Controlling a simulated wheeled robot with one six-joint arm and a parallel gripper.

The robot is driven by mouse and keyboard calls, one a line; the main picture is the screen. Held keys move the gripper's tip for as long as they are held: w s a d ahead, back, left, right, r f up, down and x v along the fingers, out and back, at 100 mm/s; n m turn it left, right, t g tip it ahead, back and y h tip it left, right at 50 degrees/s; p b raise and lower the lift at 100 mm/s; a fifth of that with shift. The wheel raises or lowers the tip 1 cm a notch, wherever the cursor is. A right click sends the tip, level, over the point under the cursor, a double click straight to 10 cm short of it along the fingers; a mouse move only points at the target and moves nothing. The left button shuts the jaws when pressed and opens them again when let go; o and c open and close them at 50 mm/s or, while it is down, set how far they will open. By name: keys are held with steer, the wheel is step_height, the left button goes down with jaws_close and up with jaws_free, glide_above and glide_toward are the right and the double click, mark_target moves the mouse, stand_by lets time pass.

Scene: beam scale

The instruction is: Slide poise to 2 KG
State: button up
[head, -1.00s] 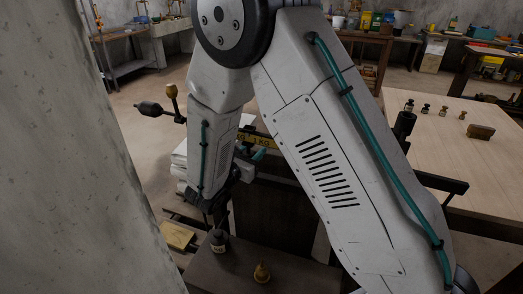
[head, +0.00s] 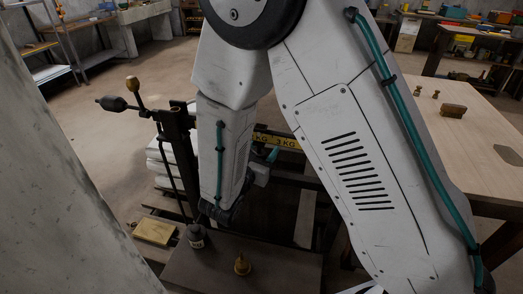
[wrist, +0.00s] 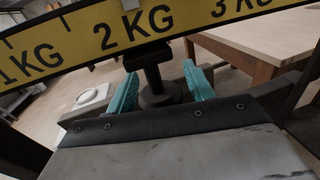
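The yellow beam (wrist: 192,20) crosses the top of the wrist view, with black marks for 1 KG, 2 KG and 3 KG. The black poise (wrist: 158,92) hangs under it at the 2 KG mark, its stem slightly right of the label's middle. My gripper (wrist: 160,72) has its teal fingers on both sides of the poise's round knob. A narrow gap shows on the right; the left finger is very close to the knob, and I cannot tell if it touches. In the head view, my arm hides the poise and part of the beam (head: 290,143); a teal finger shows beside the arm.
A black post (head: 180,150) stands left of my arm. A wooden table (head: 480,130) is at right.

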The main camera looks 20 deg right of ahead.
steer(key=shift+a, duration=0.1)
steer(key=shift+s+a, duration=0.1)
steer(key=shift+a, duration=0.05)
steer(key=v, duration=0.7)
steer(key=shift+s, duration=0.25)
